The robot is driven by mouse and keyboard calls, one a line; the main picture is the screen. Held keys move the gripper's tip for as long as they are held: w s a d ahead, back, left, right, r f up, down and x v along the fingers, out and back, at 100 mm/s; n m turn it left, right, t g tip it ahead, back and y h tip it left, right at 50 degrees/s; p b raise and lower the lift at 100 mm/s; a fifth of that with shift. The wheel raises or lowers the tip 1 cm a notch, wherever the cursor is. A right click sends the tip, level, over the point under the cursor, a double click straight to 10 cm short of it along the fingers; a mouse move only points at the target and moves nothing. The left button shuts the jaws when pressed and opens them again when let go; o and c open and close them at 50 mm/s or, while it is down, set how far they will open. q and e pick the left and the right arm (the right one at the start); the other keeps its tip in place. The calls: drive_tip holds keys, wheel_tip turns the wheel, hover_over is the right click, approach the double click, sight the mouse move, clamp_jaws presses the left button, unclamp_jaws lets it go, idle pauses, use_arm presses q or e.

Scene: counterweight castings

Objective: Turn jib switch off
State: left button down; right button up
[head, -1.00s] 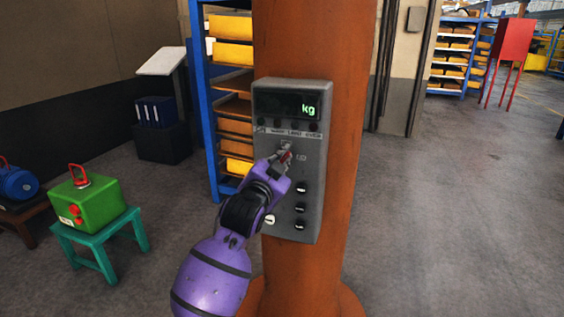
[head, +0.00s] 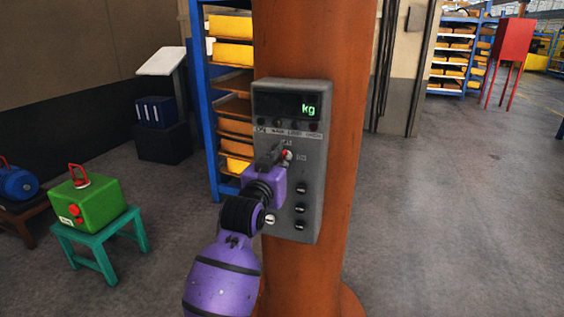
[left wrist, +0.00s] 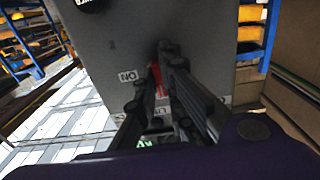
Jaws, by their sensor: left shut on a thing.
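The jib switch (head: 287,153) is a small red-tipped lever on the front of a grey control box (head: 312,190). The box is fixed to a thick orange column, and its display (head: 290,105) shows "kg" in green. My left gripper (head: 277,157) reaches in from the lower left and is shut on the switch, covering part of it. In the left wrist view its dark fingers (left wrist: 165,75) close around the red lever (left wrist: 156,78), beside an "ON" label (left wrist: 128,76) that appears upside down. The lever's exact setting is hard to tell. My right gripper is not in view.
Several dark and one white round button sit lower on the box. The orange column (head: 335,230) stands right behind it. A shelf with yellow castings (head: 232,54) stands behind. Floor at right is clear.

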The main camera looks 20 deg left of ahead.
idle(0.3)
use_arm(q)
drive_tip(key=c, duration=1.9)
unclamp_jaws()
drive_tip(key=shift+o, duration=0.2)
drive_tip(key=s, duration=1.2)
drive_tip(key=shift+a, duration=0.15)
